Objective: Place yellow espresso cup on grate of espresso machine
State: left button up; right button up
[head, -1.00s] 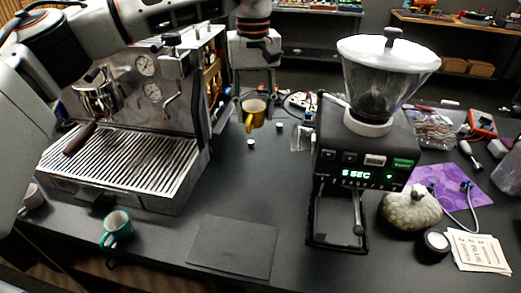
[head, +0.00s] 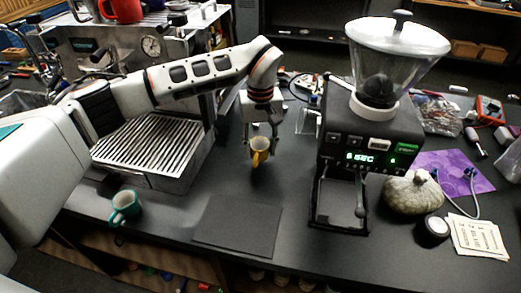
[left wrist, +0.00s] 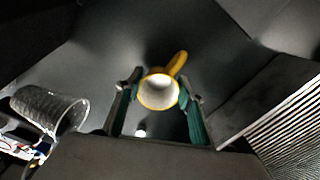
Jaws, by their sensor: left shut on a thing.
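The yellow espresso cup (head: 260,146) is held in my left gripper (head: 262,138), above the dark counter between the espresso machine and the grinder. In the left wrist view the cup (left wrist: 160,90) sits between the two fingers of my left gripper (left wrist: 158,95), its pale inside facing the camera and its handle pointing up and right. The espresso machine (head: 190,170) stands to the left, with its ribbed metal grate (head: 150,145) bare where it shows. My left arm hides part of the machine. The grate's edge also shows at lower right in the left wrist view (left wrist: 290,125). My right gripper is not in view.
A grinder (head: 368,140) with a clear hopper stands right of the cup. A dark mat (head: 238,226) lies front centre. A clear tumbler (left wrist: 50,108) shows in the left wrist view.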

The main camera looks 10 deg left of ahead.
pick_arm(q)
jog(key=shift+f, duration=0.9)
jog(key=shift+f, duration=0.1)
jog(key=o, duration=1.1)
jog(key=shift+o, duration=0.2)
